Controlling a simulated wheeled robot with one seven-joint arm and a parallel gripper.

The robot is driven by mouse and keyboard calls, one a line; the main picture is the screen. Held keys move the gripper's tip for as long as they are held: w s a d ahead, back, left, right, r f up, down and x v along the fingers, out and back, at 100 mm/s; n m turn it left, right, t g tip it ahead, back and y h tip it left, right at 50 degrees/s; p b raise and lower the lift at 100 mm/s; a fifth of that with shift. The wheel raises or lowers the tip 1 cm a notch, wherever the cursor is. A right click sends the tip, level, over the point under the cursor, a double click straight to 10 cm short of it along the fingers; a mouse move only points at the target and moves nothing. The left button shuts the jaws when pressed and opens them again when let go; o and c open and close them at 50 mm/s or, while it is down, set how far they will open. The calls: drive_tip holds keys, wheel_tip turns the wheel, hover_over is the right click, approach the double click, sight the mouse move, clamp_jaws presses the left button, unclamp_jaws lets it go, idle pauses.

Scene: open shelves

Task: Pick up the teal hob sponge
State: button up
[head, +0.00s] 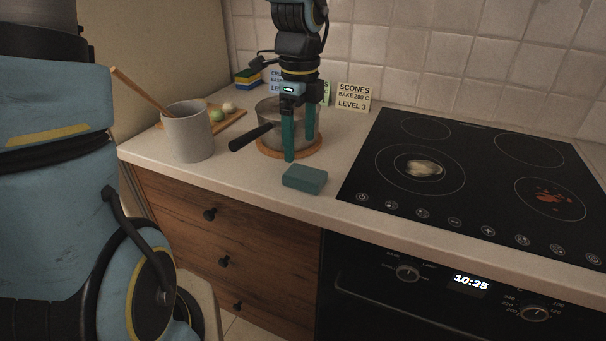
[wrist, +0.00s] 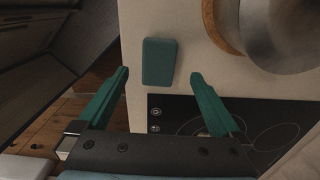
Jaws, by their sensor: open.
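The teal hob sponge (head: 305,179) is a small flat block lying on the pale counter near its front edge, just left of the black hob. My gripper (head: 299,154) points down above the counter, with its teal fingers open and nothing between them. In the head view the fingers overlap the pot behind the sponge. In the wrist view the sponge (wrist: 159,62) lies beyond the open fingertips (wrist: 160,74), roughly centred between them and apart from both.
A metal pot (head: 268,112) with a black handle stands on a round wooden trivet (head: 311,148) behind the sponge. A grey crock (head: 188,133) with a wooden spoon stands left. The hob (head: 470,175) has a pale spill and a reddish spill.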

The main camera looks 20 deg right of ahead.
sight(301, 172)
wheel_tip(301, 172, down, 8)
drive_tip(key=shift+s+r+p, duration=0.15)
drive_tip(key=shift+r+p, duration=0.1)
drive_tip(key=shift+p, duration=0.15)
drive_tip(key=c, duration=1.3)
wheel_tip(301, 172, up, 10)
idle(0.3)
